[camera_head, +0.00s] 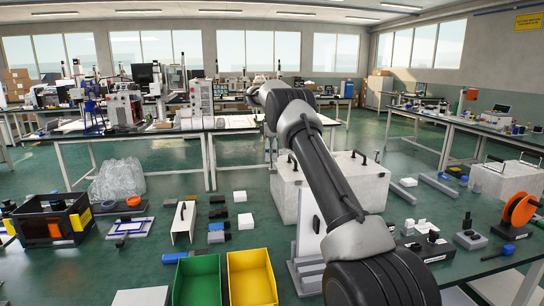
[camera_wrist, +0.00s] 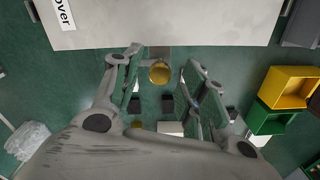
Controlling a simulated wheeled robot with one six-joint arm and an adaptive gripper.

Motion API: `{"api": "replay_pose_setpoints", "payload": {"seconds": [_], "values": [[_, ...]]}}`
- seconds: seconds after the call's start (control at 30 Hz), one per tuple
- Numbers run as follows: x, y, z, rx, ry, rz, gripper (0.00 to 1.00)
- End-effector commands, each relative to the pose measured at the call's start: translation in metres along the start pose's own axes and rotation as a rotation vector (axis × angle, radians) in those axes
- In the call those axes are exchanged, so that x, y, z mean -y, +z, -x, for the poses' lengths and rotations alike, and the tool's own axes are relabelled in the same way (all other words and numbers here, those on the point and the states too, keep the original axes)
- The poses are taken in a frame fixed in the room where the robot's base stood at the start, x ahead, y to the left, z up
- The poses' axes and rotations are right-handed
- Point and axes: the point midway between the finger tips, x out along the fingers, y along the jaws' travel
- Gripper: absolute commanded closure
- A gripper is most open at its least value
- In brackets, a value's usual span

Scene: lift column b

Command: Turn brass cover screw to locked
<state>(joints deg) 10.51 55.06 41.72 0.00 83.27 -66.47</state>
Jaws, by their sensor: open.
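The brass cover screw (camera_wrist: 159,72) shows in the wrist view as a round yellow-gold head just below the edge of a pale grey panel (camera_wrist: 160,22). A white label on the panel is cut off and reads "over". My gripper (camera_wrist: 160,64) is open, with one finger left of the screw and the other right of it. Whether either finger touches the screw, and how deep it sits between them, I cannot tell. Any lock marking is not visible. In the head view my arm covers much of the middle, and I cannot make out the screw there.
The head view shows a pale block with black handles (camera_head: 358,184) behind my arm. Green (camera_head: 197,278) and yellow bins (camera_head: 252,274), a dark crate (camera_head: 49,222) and an orange reel (camera_head: 519,210) stand around. Small blocks lie on the green surface between.

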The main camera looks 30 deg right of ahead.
Motion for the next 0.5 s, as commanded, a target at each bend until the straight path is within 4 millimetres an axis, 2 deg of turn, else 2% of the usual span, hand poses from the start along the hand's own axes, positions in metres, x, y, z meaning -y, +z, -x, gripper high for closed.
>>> {"api": "replay_pose_setpoints", "payload": {"seconds": [0.3, 0.37, 0.5], "values": [[-0.0001, -0.0001, -0.0046, 0.000, 0.001, 0.000, 0.57], [-0.0001, -0.0001, -0.0046, 0.000, 0.001, 0.000, 0.66], [-0.0001, -0.0001, -0.0045, 0.000, 0.001, 0.000, 0.92]]}}
